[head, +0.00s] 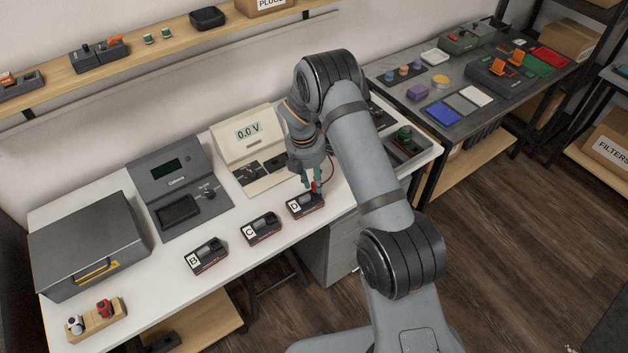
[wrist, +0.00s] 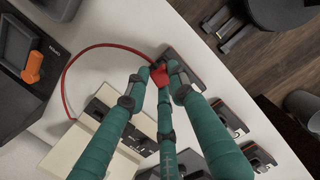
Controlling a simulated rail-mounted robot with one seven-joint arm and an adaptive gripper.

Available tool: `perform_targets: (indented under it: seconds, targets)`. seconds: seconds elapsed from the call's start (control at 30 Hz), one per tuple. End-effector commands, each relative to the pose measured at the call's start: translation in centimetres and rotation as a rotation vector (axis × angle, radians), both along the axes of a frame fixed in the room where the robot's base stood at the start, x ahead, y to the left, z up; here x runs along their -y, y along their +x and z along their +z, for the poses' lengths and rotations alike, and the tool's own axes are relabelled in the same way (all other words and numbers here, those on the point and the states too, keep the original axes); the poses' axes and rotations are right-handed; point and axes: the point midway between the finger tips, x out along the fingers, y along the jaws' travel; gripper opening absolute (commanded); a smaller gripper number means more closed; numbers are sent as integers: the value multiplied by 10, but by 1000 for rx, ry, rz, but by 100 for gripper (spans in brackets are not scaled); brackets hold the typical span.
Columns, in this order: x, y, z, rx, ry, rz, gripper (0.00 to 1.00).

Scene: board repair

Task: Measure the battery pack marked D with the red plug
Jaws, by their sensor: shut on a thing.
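The battery pack marked D (head: 300,208) lies on the white bench, the rightmost of three packs in the head view. It is partly hidden behind the fingers in the wrist view (wrist: 190,69). My gripper (head: 312,184) is shut on the red plug (wrist: 160,76) and holds it at the right end of pack D. I cannot tell whether the plug is seated or only close above. A red cable (wrist: 76,66) arcs from the plug toward the cream meter (head: 229,150).
Pack C (head: 261,229) and pack B (head: 206,256) lie to the left of D along the bench's front edge. A grey instrument (head: 180,180) and a dark metal box (head: 88,243) stand further left. A holder (head: 95,322) sits at the front left.

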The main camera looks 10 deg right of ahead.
Motion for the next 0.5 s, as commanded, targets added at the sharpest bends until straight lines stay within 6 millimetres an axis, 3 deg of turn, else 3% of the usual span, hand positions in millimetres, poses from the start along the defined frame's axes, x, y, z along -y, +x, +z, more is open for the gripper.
perform_targets:
  seconds: [0.5]
  targets:
    - [0, 0, -6, 0, 0, 0, 0]
